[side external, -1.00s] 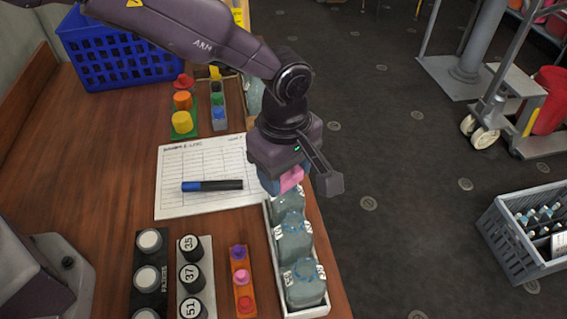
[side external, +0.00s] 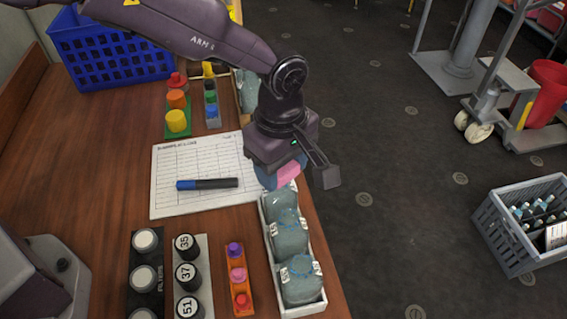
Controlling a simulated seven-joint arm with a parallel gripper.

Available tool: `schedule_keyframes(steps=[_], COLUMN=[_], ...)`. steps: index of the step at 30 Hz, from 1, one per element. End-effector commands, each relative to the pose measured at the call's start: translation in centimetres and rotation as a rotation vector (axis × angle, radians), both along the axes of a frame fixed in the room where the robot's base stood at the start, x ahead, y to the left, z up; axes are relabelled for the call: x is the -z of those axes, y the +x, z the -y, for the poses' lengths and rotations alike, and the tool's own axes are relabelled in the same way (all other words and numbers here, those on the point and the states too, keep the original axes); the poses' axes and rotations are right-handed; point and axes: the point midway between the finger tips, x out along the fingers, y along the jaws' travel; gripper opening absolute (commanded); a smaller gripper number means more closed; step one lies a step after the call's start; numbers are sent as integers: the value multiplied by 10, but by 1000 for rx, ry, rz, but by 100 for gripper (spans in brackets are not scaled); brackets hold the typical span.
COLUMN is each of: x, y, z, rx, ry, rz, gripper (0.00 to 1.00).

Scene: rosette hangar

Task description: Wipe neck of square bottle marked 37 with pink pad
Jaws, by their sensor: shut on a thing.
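My gripper (side external: 279,178) points down over the far end of a white tray (side external: 325,297) and is shut on the pink pad (side external: 288,173). Square grey-blue bottles stand in a row in the tray: a near one (side external: 299,288), a middle one (side external: 289,241) and a far one (side external: 283,207). Their small white tags are too small to read, so I cannot tell which is marked 37. The pad is just above the far bottle; I cannot tell if they touch. My gripper may hide more of the tray's far end.
Round pieces marked 35, 37 and 51 (side external: 187,275) stand in a rack left of the tray, beside an orange rack (side external: 241,300). A sheet (side external: 165,162) with a marker (side external: 207,184) lies behind them. The table edge runs just right of the tray.

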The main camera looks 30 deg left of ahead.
Motion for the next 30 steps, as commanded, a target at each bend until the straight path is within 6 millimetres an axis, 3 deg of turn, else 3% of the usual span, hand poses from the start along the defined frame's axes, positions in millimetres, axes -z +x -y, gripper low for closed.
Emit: schedule_keyframes(steps=[14, 30], x=[1, 3], y=[-9, 4], z=[-10, -11], rx=[-1, -2], ry=[1, 1], rz=[1, 1], gripper=[23, 23])
